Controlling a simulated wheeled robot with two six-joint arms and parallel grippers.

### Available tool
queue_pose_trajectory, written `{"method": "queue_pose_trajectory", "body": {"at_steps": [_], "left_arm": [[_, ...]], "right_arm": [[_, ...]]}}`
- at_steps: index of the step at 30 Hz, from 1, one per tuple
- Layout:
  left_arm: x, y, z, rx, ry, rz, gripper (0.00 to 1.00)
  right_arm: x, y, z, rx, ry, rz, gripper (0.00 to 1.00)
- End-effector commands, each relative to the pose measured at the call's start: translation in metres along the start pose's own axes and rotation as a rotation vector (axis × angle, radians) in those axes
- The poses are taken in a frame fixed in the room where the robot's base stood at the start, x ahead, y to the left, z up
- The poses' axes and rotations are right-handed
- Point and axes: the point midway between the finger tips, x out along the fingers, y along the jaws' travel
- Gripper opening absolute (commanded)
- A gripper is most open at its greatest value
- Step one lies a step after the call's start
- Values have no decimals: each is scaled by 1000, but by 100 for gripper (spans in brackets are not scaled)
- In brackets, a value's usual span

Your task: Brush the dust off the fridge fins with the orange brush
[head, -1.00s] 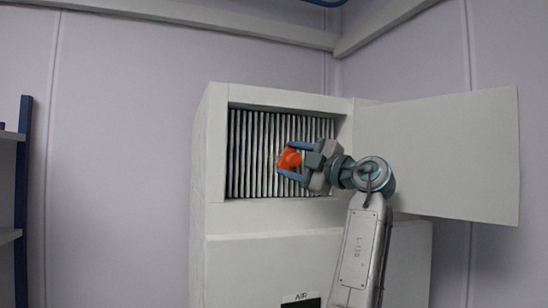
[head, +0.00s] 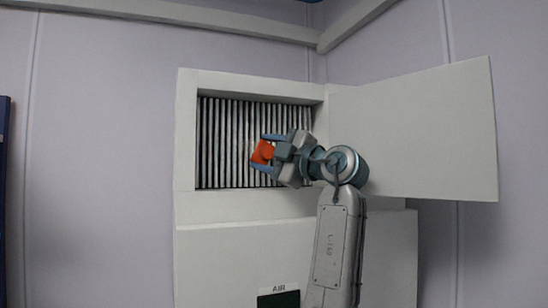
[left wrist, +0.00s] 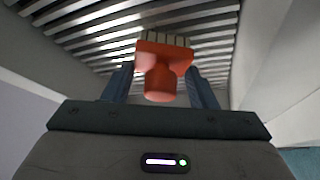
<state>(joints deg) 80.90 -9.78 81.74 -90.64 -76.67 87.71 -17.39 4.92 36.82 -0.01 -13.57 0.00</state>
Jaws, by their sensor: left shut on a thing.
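The fridge fins (head: 225,140) are upright grey slats in the open compartment of the white cabinet in the head view. They also show in the left wrist view (left wrist: 95,22). My left gripper (head: 268,152) is in front of the fins, right of their middle, and shut on the orange brush (head: 262,151). In the left wrist view the orange brush (left wrist: 160,75) stands between the fingers with its bristles toward the fins. I cannot tell whether the bristles touch the fins. My right gripper is not in view.
The cabinet door (head: 415,130) stands open to the right of the compartment. The compartment's white frame (head: 186,130) borders the fins on the left. A dark panel under an AIR label (head: 278,298) is below. A dark blue post (head: 4,150) is at the left edge.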

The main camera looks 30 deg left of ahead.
Motion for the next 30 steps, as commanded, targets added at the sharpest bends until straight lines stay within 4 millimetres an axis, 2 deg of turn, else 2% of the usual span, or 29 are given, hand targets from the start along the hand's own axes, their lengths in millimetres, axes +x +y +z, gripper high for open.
{"method": "queue_pose_trajectory", "body": {"at_steps": [3, 11, 22, 30], "left_arm": [[4, -4, -8, -5, 4, 0, 34], [8, -6, -15, -4, 6, -1, 34], [24, -18, -38, -5, 7, -1, 34], [25, -18, -41, -4, 5, -1, 34]], "right_arm": [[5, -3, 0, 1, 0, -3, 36], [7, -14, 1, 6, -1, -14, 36], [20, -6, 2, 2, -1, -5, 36], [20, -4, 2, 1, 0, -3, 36]]}}
